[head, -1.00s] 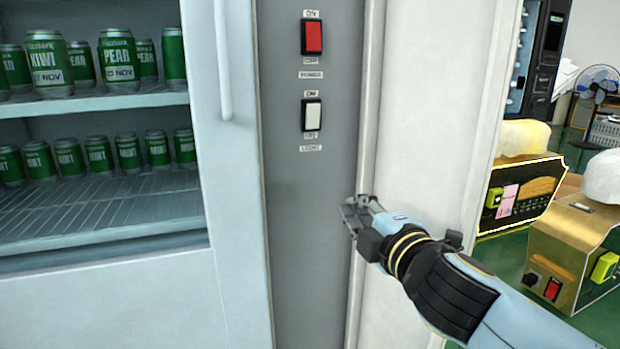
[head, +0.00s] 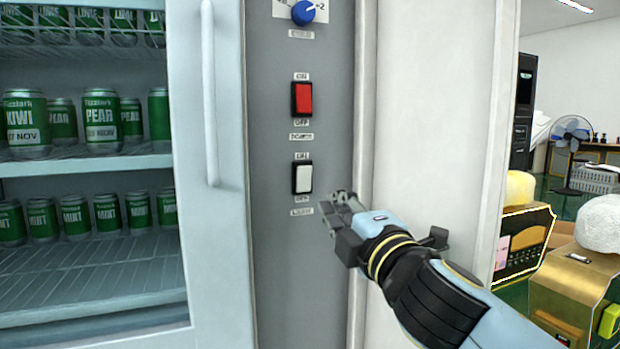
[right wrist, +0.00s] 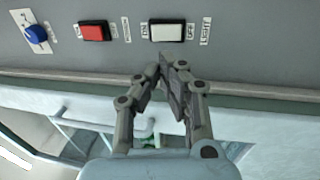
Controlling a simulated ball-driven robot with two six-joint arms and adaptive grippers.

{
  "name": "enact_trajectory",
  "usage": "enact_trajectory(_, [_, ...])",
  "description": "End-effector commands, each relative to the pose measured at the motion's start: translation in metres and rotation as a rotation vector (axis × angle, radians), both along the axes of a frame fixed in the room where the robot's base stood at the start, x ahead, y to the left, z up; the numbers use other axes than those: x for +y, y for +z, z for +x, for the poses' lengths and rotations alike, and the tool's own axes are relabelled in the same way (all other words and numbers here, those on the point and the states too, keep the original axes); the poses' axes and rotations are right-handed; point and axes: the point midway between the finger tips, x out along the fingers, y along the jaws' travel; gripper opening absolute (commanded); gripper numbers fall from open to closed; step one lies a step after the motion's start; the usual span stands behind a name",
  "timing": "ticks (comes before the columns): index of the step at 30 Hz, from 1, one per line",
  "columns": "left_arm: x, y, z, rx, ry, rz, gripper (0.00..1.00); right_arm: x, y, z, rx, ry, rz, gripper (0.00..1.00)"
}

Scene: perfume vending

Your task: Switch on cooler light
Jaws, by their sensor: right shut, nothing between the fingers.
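The cooler's light switch (head: 302,178) is a white rocker in a black frame, low on the grey panel (head: 285,250). Labels reading ON above and OFF below sit beside it. In the right wrist view the white switch (right wrist: 167,32) lies just beyond the fingertips. My right gripper (head: 330,207) is shut and empty, just right of and below the switch in the head view. It also shows in the right wrist view (right wrist: 165,68), fingertips together. I cannot tell whether it touches the panel. My left gripper is not in view.
A red power switch (head: 303,99) and a blue knob (head: 303,12) sit above on the same panel. The cooler door has a vertical handle (head: 210,95) left of the panel. Green cans (head: 101,118) stand on shelves behind the glass.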

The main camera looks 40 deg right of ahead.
Motion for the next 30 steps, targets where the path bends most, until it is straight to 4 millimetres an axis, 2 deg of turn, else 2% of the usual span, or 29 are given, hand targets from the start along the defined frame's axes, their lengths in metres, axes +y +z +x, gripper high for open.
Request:
enact_trajectory(9, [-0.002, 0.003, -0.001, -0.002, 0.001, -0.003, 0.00, -0.016, 0.013, 0.067, -0.003, -0.001, 0.000, 0.00])
enact_trajectory(15, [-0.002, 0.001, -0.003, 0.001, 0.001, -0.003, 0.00, -0.023, 0.018, 0.096, -0.001, -0.001, 0.001, 0.00])
enact_trajectory(21, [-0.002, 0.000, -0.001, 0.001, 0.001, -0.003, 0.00, -0.026, 0.020, 0.109, 0.000, 0.000, 0.001, 0.00])
enact_trajectory(30, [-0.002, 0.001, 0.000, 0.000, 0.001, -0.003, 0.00, -0.027, 0.020, 0.110, 0.001, 0.000, 0.000, 0.00])
